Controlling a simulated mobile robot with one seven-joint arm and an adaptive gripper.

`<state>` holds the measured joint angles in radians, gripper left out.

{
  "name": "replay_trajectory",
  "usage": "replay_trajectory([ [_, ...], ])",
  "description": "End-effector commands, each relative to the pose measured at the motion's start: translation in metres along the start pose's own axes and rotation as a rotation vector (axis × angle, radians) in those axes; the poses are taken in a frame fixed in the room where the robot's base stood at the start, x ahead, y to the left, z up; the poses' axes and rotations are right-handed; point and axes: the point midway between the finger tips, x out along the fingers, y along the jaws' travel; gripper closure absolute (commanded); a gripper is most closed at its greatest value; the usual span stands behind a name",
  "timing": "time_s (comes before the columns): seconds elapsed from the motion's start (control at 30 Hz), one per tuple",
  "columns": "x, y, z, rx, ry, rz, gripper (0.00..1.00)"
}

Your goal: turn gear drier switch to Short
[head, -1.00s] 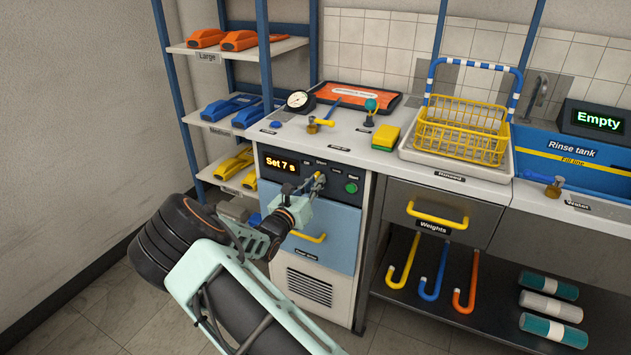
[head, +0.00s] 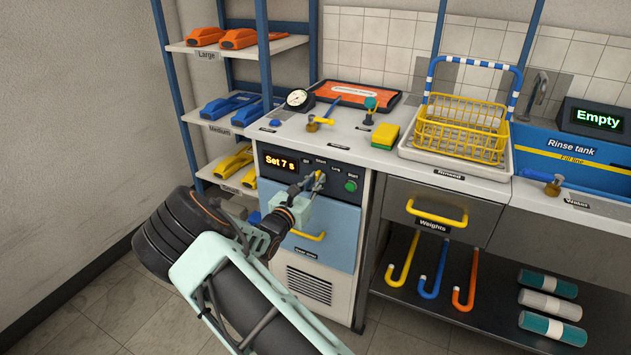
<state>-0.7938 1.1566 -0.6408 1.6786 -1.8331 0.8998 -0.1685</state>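The gear drier (head: 335,225) is the white and blue cabinet at the centre, with a yellow drawer handle. Its dark control panel has a display (head: 280,162) reading "Set 7 s", small labels including "Short" and "Long", and a green button (head: 351,185). My gripper (head: 314,181) is at the panel, by the switch under the labels. The fingers cover most of the switch, so its position is hidden. I cannot tell whether the fingers are closed on it.
The worktop above holds a gauge (head: 299,99), a brass valve (head: 317,123) and a yellow-green sponge (head: 385,136). A yellow basket (head: 460,130) stands in a white tray to the right. Shelves with orange, blue and yellow items stand at the left.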

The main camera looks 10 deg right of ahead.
Motion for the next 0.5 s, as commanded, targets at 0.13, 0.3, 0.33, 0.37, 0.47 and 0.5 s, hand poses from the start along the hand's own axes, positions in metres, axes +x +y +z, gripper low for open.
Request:
replay_trajectory([
  [0.13, -0.0001, 0.0001, -0.0001, -0.001, 0.000, 0.000, 0.73],
  [0.3, 0.0001, 0.0001, 0.0003, -0.001, -0.001, 0.000, 0.73],
  [0.33, 0.0001, 0.0001, 0.0003, -0.001, -0.001, 0.000, 0.73],
  [0.37, -0.0002, 0.0001, 0.0004, -0.001, -0.001, 0.000, 0.73],
  [0.47, -0.0051, 0.0007, 0.0003, -0.001, 0.000, 0.001, 0.73],
  [0.5, -0.0093, 0.0010, 0.0004, 0.000, 0.000, 0.002, 0.73],
])
